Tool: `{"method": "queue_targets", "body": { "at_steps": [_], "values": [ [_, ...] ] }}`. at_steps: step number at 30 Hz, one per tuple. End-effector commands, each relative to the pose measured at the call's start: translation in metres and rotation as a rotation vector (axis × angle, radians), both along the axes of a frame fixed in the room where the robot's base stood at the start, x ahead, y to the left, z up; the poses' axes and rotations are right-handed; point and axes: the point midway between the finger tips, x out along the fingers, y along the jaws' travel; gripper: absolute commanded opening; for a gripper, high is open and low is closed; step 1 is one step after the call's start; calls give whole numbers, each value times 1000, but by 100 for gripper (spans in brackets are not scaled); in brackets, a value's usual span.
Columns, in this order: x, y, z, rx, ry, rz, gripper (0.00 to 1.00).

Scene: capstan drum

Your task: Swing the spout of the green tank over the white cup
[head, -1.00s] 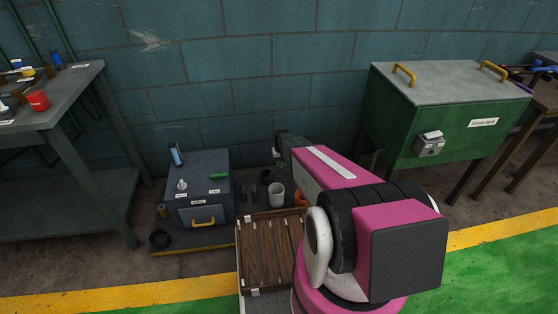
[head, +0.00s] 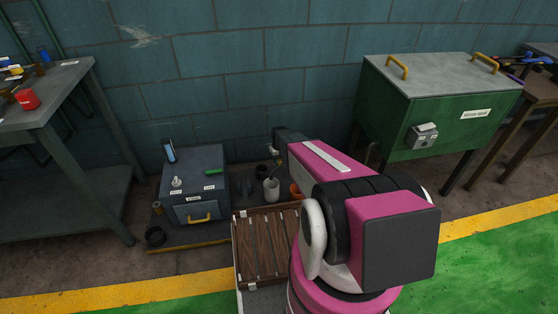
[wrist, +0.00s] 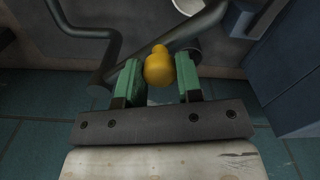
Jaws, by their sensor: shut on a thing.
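The green tank (head: 385,105) stands on legs against the wall at the right of the head view. The white cup (head: 271,190) stands low on the floor board beside the blue cabinet; part of its rim shows at the top of the wrist view (wrist: 184,6). A yellow knob (wrist: 159,68) sits on a dark pipe (wrist: 190,33), which looks like the spout. My gripper (wrist: 159,80) is shut on the yellow knob, between its green finger pads. In the head view my pink arm hides most of the gripper and the pipe. I cannot tell whether the pipe's mouth is over the cup.
A blue cabinet (head: 195,185) with a yellow handle stands left of the cup. An orange pot (head: 295,190) is right of the cup. A slatted wooden crate (head: 265,245) lies in front. A grey workbench (head: 50,100) is at the left. Green floor is free at the right.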

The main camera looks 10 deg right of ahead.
Motion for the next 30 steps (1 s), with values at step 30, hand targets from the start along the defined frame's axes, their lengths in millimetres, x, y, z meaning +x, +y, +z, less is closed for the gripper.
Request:
{"method": "queue_targets", "body": {
  "at_steps": [30],
  "values": [
    [-1, 0, 93, 0, 0, -1, 59]
  ]
}}
